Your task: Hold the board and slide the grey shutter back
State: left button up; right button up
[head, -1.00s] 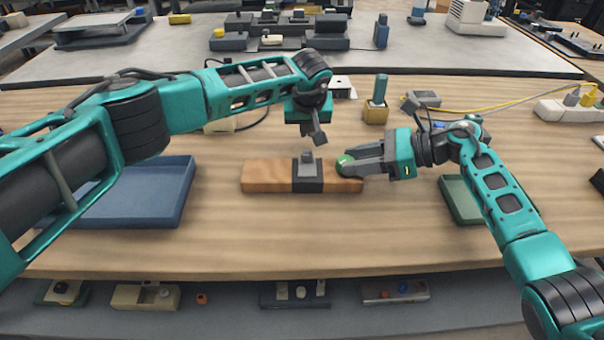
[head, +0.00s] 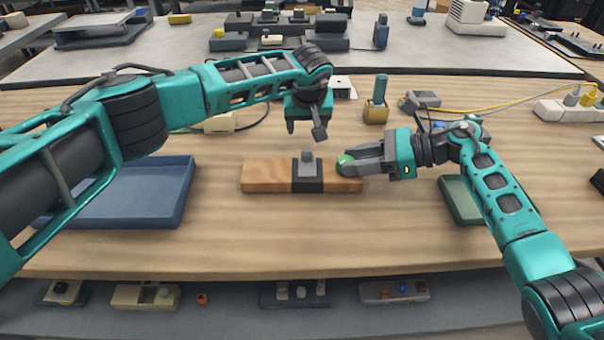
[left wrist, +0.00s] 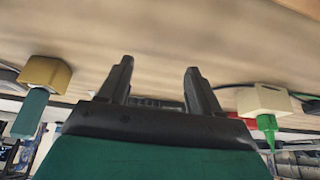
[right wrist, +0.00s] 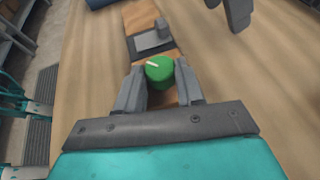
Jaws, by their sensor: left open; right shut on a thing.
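The wooden board (head: 265,175) lies on the table in the middle of the head view. A dark band crosses it, with the grey shutter (head: 307,168) and its raised tab on top. The shutter also shows in the right wrist view (right wrist: 152,38). A green knob (head: 345,164) sits at the board's right end. My right gripper (right wrist: 162,80) is shut on this knob, one finger on each side. My left gripper (head: 305,131) is open and empty, above and behind the shutter, apart from it. In the left wrist view its fingers (left wrist: 157,80) have nothing between them.
A blue tray (head: 140,212) lies left of the board and a green tray (head: 458,205) to the right, partly behind my right arm. A yellowish block with a green post (head: 376,112) stands behind. A yellow cable (head: 490,106) runs at back right. The table in front is clear.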

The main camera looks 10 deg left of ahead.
pick_arm(q)
notch_tip(320, 180, up, 7)
dwell(0.6)
jog(key=shift+s+d+r, duration=0.1)
jog(key=shift+s, duration=0.1)
jog(key=shift+c, duration=0.8)
jog(key=s+r, duration=0.2)
jog(key=s, duration=0.2)
jog(key=f, duration=0.6)
jog(key=d+f, duration=0.1)
jog(key=f, duration=0.3)
jog(key=shift+s+f, duration=0.1)
jog(key=shift+s, duration=0.25)
